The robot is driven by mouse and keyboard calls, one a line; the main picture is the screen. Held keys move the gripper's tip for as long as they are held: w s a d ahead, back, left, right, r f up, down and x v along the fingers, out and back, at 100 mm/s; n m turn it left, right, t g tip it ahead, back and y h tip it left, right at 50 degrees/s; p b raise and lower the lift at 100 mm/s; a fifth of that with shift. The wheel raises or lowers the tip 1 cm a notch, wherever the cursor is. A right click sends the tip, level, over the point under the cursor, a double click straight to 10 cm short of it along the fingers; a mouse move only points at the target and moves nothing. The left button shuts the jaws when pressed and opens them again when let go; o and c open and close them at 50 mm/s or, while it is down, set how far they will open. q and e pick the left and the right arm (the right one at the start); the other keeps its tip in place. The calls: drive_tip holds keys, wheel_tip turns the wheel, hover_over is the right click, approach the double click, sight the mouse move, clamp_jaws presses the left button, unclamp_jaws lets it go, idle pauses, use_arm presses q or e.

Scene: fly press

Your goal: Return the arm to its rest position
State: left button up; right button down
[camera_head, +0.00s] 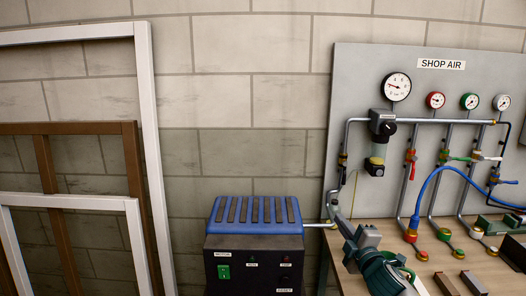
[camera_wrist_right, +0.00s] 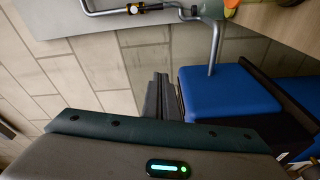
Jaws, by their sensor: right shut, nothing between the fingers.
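My right gripper (camera_head: 341,222) is at the lower middle right of the head view, in front of the panel's lower left edge and the bench. Its fingers are together with nothing between them, pointing up and left. In the right wrist view the closed fingers (camera_wrist_right: 160,92) show against the block wall, beside a blue-topped machine. My right arm comes in from the bottom of the head view. My left gripper is not in view.
The blue-topped machine (camera_head: 253,214) stands left of my right gripper and joins a pipe. A wooden bench (camera_head: 410,284) holds several small parts at right. The SHOP AIR panel (camera_head: 350,90) carries gauges, valves and a blue hose (camera_head: 430,184). Empty frames (camera_head: 150,120) lean at left.

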drive_tip(key=s+a+f+m+g+h, duration=0.25)
drive_tip(key=s+f+m+g, duration=0.45)
drive_tip(key=s+f, duration=1.35)
drive_tip(key=s+d+f+m+g, duration=0.1)
drive_tip(key=s+f+m+g, duration=0.15)
drive_tip(key=s, duration=0.85)
drive_tip(key=s+f+m+g, duration=0.2)
drive_tip(key=s+f+m, duration=0.15)
drive_tip(key=s, duration=0.75)
drive_tip(key=s+d+f+m+g, duration=0.1)
drive_tip(key=s+f+m+g, duration=0.2)
drive_tip(key=s, duration=0.8)
wheel_tip(320, 180, down, 32)
drive_tip(key=s+g+b, duration=0.1)
drive_tip(key=s+b, duration=0.1)
drive_tip(key=s+d+f+n+g, duration=0.1)
drive_tip(key=s+d+f, duration=0.1)
drive_tip(key=s+f, duration=1.5)
drive_tip(key=shift+s+d+f+h+b, duration=0.25)
drive_tip(key=shift+s+d+h+b, duration=0.1)
drive_tip(key=shift+d+h+b, duration=0.1)
